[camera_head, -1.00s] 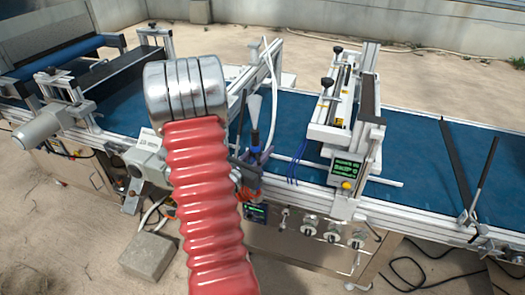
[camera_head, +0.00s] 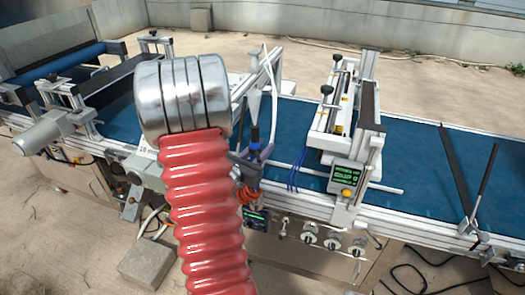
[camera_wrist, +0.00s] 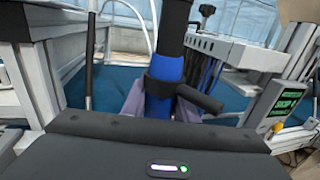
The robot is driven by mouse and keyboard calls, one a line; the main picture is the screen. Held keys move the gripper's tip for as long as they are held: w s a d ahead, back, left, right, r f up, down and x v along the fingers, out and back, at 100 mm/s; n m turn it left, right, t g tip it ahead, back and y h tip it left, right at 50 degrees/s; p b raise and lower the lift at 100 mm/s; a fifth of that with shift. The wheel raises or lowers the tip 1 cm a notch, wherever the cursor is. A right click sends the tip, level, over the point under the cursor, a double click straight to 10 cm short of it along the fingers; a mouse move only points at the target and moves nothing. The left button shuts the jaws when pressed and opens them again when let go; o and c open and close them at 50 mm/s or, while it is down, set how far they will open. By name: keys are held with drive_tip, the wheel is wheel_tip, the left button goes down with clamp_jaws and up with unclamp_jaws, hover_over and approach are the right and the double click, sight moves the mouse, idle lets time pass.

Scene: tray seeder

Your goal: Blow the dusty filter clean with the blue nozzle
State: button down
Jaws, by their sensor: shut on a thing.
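The blue nozzle (camera_head: 254,139) stands about upright with its dark tip up, beside the blue belt. A pale cone widens upward from the tip. My gripper (camera_head: 247,160) is small in the head view and is shut around the nozzle. In the wrist view the nozzle (camera_wrist: 164,78) rises between the greyish-purple fingers of my gripper (camera_wrist: 160,103). A dark side piece sticks out to its right, and its tip is cut off by the top edge. I cannot make out a dusty filter in either view.
A seeder with a blue belt (camera_head: 411,142) runs across the view. A frame with a green-lit display (camera_head: 348,174) stands right of the nozzle. My red ribbed arm cover and metal joint hide part of the machine.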

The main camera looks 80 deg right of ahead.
drive_tip(key=shift+r, duration=2.3)
drive_tip(key=w+a+f+n+t, duration=0.2)
drive_tip(key=w+a+f+t, duration=0.15)
drive_tip(key=w+a, duration=0.45)
drive_tip(key=w+a+f+n+t, duration=0.2)
drive_tip(key=w+a+f, duration=0.2)
drive_tip(key=w, duration=0.8)
drive_tip(key=w+a+f+n+t, duration=0.2)
drive_tip(key=w+a+f+t, duration=0.3)
drive_tip(key=w, duration=0.6)
drive_tip(key=w+a+f+n+t+y, duration=0.1)
drive_tip(key=w+a, duration=0.3)
drive_tip(key=a, duration=0.6)
drive_tip(key=w+a+f+n+t+y, duration=0.1)
drive_tip(key=w+a+f+n+t, duration=0.1)
drive_tip(key=a, duration=0.9)
drive_tip(key=w+a+f+n+t, duration=0.2)
drive_tip(key=w+a+f+t, duration=0.1)
drive_tip(key=a, duration=0.7)
drive_tip(key=w+f, duration=0.1)
drive_tip(key=w, duration=0.1)
drive_tip(key=shift+w+a+f+y, duration=0.15)
drive_tip(key=shift+w+a+y, duration=0.15)
drive_tip(key=shift+w+y, duration=0.1)
drive_tip(key=shift+n+t, duration=0.3)
drive_tip(key=shift+t, duration=0.05)
